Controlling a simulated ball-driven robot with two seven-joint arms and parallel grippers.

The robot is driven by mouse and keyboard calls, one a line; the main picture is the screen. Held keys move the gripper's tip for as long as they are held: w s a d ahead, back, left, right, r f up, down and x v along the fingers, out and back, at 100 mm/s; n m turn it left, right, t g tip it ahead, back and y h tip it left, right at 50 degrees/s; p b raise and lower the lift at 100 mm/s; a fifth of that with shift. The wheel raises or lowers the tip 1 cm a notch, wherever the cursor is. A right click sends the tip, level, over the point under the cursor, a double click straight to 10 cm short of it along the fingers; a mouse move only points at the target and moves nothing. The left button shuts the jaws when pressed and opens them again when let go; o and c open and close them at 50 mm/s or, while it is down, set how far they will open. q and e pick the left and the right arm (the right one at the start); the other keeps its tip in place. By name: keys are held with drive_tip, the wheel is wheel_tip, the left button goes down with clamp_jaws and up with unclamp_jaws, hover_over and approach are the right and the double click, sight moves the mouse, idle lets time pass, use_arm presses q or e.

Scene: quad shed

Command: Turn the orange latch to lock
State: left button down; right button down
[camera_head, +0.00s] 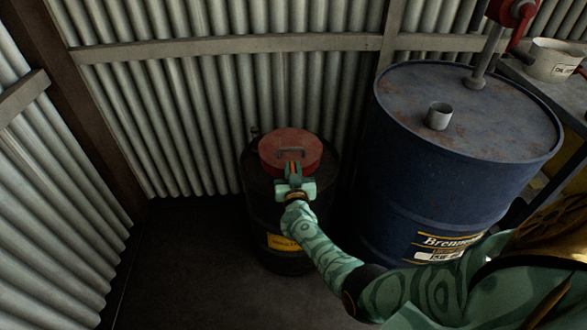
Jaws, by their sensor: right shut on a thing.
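A small dark drum (257,215) with a yellow label stands on the floor by the corrugated wall. A round red lid (309,146) with a grey handle (290,154) sits on its top. My right gripper (292,168) reaches over the drum top to the near edge of the lid. It is shut on a small orange piece, which looks like the latch; the fingers hide most of it, so its angle cannot be told. My left gripper is not in view.
A large blue drum (470,110) with a short spout (439,116) and a pump pipe stands close on the right. A workbench with a white can (553,62) is at the far right. Dark floor (190,240) is clear on the left. Corrugated walls close the corner.

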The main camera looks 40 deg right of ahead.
idle(0.5)
drive_tip(key=c, duration=1.3)
unclamp_jaws()
